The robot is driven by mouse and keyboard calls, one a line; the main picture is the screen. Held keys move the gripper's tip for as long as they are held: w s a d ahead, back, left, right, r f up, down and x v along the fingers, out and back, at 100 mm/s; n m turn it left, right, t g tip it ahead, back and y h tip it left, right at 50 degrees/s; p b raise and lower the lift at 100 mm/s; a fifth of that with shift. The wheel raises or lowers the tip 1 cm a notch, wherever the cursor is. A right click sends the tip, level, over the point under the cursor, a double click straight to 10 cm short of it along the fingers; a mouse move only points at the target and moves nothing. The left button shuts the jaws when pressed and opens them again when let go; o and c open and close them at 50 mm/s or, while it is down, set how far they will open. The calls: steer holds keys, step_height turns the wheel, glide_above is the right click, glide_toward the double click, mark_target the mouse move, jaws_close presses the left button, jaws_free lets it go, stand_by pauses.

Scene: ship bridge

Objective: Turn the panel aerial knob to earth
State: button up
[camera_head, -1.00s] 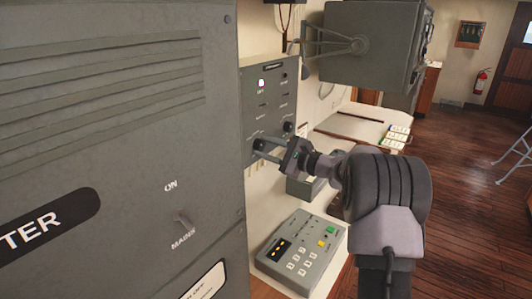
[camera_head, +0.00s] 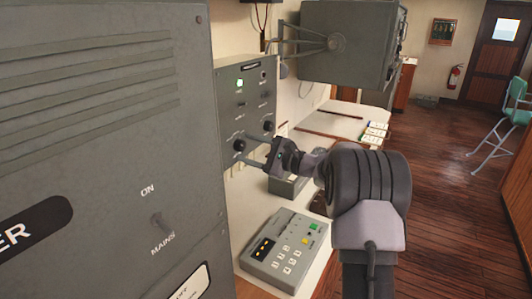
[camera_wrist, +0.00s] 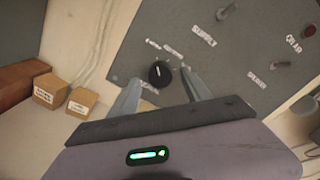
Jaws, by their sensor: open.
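The grey panel (camera_head: 232,108) stands upright on the bench, with a lit green lamp near its top. Two dark round knobs show low on it; the lower left knob (camera_head: 239,145) is at my fingertips. In the wrist view a black knob (camera_wrist: 159,74) with a white pointer mark sits between the finger ends. The small lettering by this knob is too blurred to read. My gripper (camera_head: 248,153) is open, its fingers reaching toward the panel face. In the wrist view the fingers (camera_wrist: 159,84) lie on either side of the knob; contact cannot be told.
Small switches labelled SUPPLY (camera_wrist: 225,12) and SPEAKER (camera_wrist: 281,64) are on the panel. A large grey cabinet (camera_head: 110,190) stands close at left. A keypad box (camera_head: 282,250) lies on the bench below my arm. A grey wall-mounted unit (camera_head: 345,45) hangs above.

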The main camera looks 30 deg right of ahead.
steer(key=p+v, duration=0.3)
steer(key=v, duration=1.3)
steer(key=shift+s, duration=0.2)
steer(key=shift+d, duration=0.1)
